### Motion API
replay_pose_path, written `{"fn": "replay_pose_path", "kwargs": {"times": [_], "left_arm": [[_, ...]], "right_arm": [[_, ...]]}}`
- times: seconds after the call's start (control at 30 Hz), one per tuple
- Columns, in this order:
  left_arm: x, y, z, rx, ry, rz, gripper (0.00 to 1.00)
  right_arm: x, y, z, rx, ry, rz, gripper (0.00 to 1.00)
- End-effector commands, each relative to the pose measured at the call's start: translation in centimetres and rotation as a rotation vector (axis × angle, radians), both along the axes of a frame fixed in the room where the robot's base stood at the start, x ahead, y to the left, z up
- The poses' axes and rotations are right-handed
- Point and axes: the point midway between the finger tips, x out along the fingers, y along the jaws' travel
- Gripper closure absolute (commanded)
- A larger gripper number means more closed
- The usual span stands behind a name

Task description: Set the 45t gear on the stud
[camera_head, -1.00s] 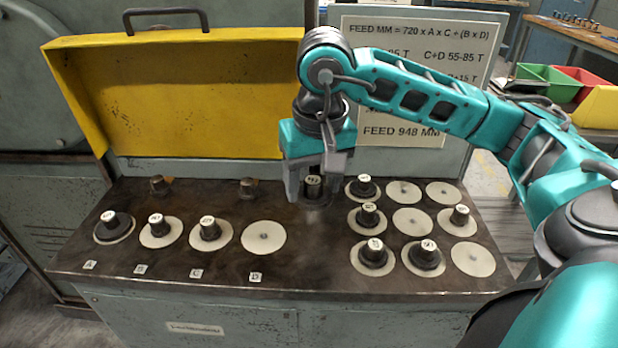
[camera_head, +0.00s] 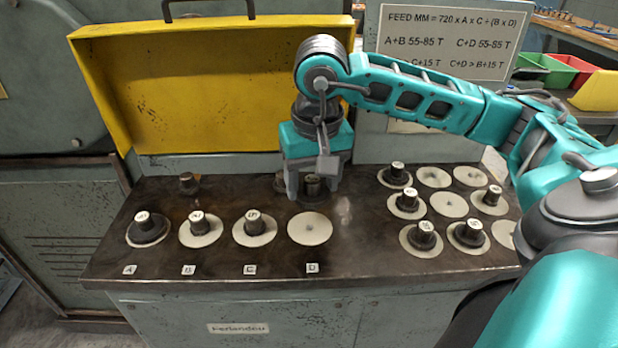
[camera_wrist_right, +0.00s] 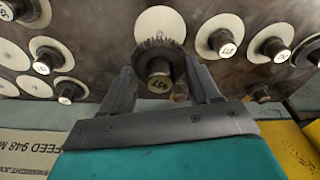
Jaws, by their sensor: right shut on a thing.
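My right gripper (camera_head: 312,190) is shut on the hub of the dark toothed 45t gear (camera_head: 314,198), low over the bench behind the bare disc at D. A short brown stud (camera_head: 280,182) stands at the back of the bench, just left of the gripper and partly hidden by a finger. It shows in part behind the gear in the wrist view (camera_wrist_right: 181,91). A second stud (camera_head: 188,183) stands further left. My left gripper is out of view.
Pale discs A, B and C bear hubbed gears (camera_head: 146,229) (camera_head: 199,224) (camera_head: 254,224); disc D (camera_head: 310,229) is bare. Several discs at right hold gears (camera_head: 424,237), others are bare (camera_head: 449,204). A yellow raised cover (camera_head: 200,90) stands behind the bench, beside a sign (camera_head: 450,45).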

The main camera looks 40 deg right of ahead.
Motion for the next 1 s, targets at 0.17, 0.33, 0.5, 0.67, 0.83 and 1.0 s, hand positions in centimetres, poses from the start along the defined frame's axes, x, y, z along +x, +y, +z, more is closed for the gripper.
{"fn": "replay_pose_path", "kwargs": {"times": [0.17, 0.33, 0.5, 0.67, 0.83, 1.0], "left_arm": [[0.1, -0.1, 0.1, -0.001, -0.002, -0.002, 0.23], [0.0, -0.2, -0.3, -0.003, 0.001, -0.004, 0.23], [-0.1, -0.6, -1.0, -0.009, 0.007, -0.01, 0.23], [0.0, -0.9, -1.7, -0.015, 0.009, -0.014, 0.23], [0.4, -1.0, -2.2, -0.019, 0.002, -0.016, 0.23], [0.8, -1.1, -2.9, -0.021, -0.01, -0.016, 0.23]], "right_arm": [[0.0, -0.2, -0.2, -0.001, -0.002, -0.005, 0.82], [0.0, -0.2, -0.7, -0.002, -0.001, -0.005, 0.82], [0.0, -0.2, -2.0, -0.002, 0.0, -0.005, 0.82], [0.0, -0.2, -3.6, -0.001, 0.001, -0.004, 0.82], [0.0, -0.2, -5.2, -0.002, -0.001, -0.004, 0.82], [0.0, -0.2, -6.2, -0.002, -0.003, -0.004, 0.82]]}}
